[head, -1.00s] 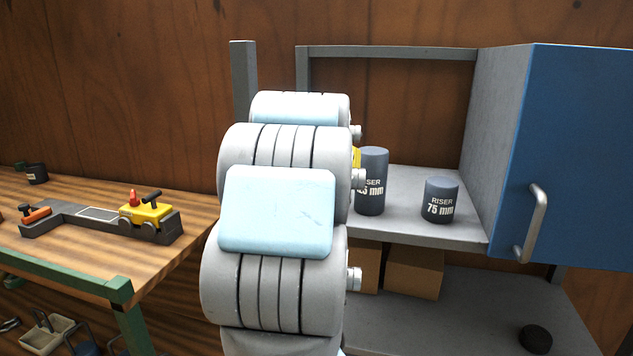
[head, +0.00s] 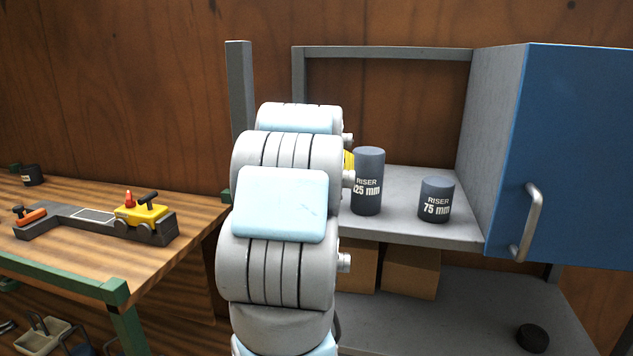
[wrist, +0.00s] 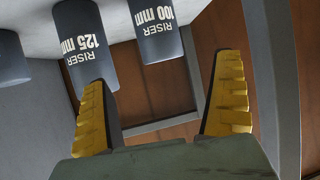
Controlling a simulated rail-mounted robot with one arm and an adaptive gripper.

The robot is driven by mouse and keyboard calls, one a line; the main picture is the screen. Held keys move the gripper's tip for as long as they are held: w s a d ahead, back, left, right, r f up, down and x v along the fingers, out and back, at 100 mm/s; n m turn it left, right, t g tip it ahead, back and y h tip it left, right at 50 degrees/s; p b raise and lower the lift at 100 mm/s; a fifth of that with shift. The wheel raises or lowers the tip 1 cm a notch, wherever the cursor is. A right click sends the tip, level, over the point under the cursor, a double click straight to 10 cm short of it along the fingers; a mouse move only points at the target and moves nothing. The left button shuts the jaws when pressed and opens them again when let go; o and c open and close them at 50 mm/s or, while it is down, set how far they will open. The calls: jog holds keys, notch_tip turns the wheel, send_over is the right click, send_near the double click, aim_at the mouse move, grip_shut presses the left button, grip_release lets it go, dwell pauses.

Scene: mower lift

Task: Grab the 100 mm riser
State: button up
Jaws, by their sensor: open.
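The 100 mm riser (wrist: 158,28) is a dark grey cylinder with white lettering, at the top of the wrist view; its far end is cut off by the frame. My gripper (wrist: 165,70) is open and empty, its two yellow ribbed fingers spread either side of the line to this riser, which appears just beyond the fingertips. The 125 mm riser (wrist: 85,40) stands beside it, close to the left finger. In the head view my arm hides the 100 mm riser and nearly all of my gripper; only a bit of yellow (head: 348,160) shows next to the 125 mm riser (head: 368,182).
The 75 mm riser (head: 436,200) stands further right on the grey shelf (head: 408,226). A blue cabinet door (head: 575,160) with a handle is at the right. Cardboard boxes (head: 410,272) sit below the shelf. A wooden workbench (head: 90,235) is at the left, holding a yellow-topped fixture (head: 142,214).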

jog(key=shift+p+x, duration=2.05)
jog(key=shift+x, duration=4.5)
jog(key=c, duration=1.7)
